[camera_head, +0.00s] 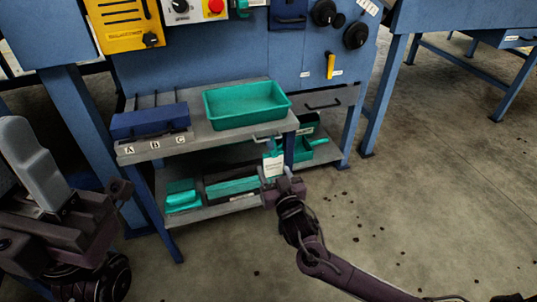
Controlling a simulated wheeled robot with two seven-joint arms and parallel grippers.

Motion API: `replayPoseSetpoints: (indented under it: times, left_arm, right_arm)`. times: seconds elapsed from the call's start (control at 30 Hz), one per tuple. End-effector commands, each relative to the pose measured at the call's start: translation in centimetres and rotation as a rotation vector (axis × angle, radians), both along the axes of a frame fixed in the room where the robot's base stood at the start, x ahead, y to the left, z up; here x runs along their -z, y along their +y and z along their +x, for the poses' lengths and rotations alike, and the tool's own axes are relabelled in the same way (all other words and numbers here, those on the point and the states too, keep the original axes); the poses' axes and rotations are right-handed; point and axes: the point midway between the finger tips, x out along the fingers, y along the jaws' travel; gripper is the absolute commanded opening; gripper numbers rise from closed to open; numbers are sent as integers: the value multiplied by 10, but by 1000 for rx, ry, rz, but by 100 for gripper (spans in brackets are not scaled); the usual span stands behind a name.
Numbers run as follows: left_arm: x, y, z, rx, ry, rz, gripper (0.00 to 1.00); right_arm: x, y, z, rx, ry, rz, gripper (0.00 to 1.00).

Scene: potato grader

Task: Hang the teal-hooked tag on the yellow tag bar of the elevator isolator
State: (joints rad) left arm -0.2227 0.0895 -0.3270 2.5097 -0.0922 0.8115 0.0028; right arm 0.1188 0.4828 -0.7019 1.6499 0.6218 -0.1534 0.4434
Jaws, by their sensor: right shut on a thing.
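The tag, a white card (273,167) with a teal top, is upright in front of the bench's front right corner. My right gripper (284,186) is at the card's lower edge and is shut on the tag; its fingertips are small and partly merge with the card. A yellow panel (122,28) with a black knob is at the top left, well above and left of the tag. The labels are too small to read, and I cannot make out which part is the tag bar. My left arm is at the left edge; its fingers cannot be made out clearly.
A teal tray (247,104) and a blue box (150,121) stand on the bench shelf (210,134). Teal bins (183,196) are on the lower shelf. A yellow handle (330,66) is on the blue cabinet.

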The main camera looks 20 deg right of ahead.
Motion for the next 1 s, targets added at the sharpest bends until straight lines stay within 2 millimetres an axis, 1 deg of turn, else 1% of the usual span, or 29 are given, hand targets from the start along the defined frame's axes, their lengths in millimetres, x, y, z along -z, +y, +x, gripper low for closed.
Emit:
replayPoseSetpoints:
  times: [0.03, 0.63, 0.8, 1.0]
  left_arm:
    - [-5, 0, 0, 0, -1, 0, 36]
    - [-30, 0, 0, 0, -1, 0, 36]
    - [-33, 0, 0, 0, -1, 0, 36]
    - [-32, 0, 0, 0, -1, 0, 36]
  right_arm:
    - [-2, 0, -4, -1, 1, 0, 30]
    - [-1, -2, -46, 1, 2, -1, 30]
    - [-1, -2, -53, 0, 0, -1, 30]
    - [0, -2, -53, 0, 0, -1, 30]
